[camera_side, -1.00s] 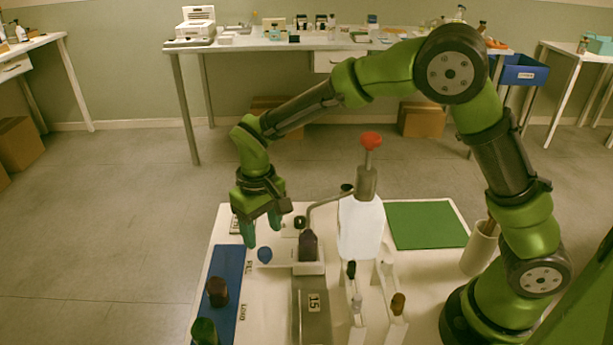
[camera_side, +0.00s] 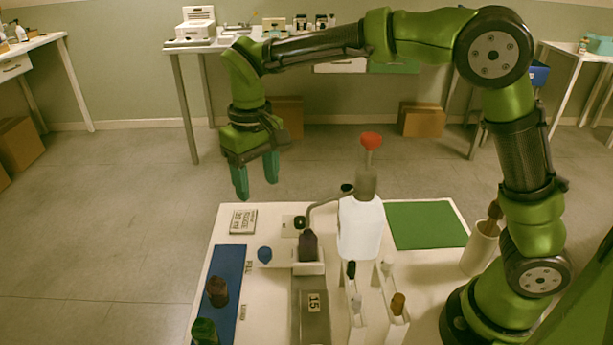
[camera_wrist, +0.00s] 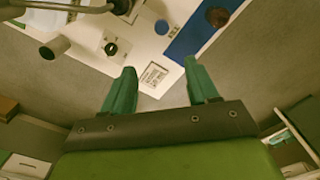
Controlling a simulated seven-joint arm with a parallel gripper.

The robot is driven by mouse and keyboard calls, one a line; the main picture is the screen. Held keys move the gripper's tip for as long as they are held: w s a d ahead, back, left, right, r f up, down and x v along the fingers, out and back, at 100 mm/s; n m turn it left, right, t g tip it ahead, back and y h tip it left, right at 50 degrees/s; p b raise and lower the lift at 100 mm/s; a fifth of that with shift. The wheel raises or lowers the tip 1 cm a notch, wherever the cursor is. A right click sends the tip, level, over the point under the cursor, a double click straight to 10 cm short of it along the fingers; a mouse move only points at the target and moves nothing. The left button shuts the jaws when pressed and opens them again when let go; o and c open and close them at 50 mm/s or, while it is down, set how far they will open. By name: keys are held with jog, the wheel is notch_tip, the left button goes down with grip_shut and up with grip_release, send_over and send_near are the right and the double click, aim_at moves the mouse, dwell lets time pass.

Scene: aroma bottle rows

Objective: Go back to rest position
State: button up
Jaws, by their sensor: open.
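My gripper (camera_side: 256,180) is open and empty, in the air above the far left part of the white work table (camera_side: 268,290). In the wrist view its two teal fingers (camera_wrist: 162,92) stand apart with nothing between them. Below them lies a printed label card (camera_side: 243,221), which also shows in the wrist view (camera_wrist: 153,74). A dark bottle (camera_side: 308,246) stands in a holder under a curved spout.
A white dispenser bottle (camera_side: 360,228) with a red knob stands mid-table. A green mat (camera_side: 427,225) and a beige cup (camera_side: 480,246) are to the right. A rack with small capped bottles (camera_side: 398,303) is in front. The air around my gripper is clear.

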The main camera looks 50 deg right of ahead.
jog(key=s+d+r+m+t+y, duration=0.1)
jog(key=s+d+r+m+t, duration=0.1)
jog(key=s+d, duration=0.4)
jog(key=s+d+r+m+t+y, duration=0.1)
jog(key=s+d+t, duration=0.4)
jog(key=s, duration=0.7)
jog(key=shift+s+d+r+m, duration=0.25)
jog(key=shift+d+r+m, duration=0.25)
jog(key=shift+d, duration=0.3)
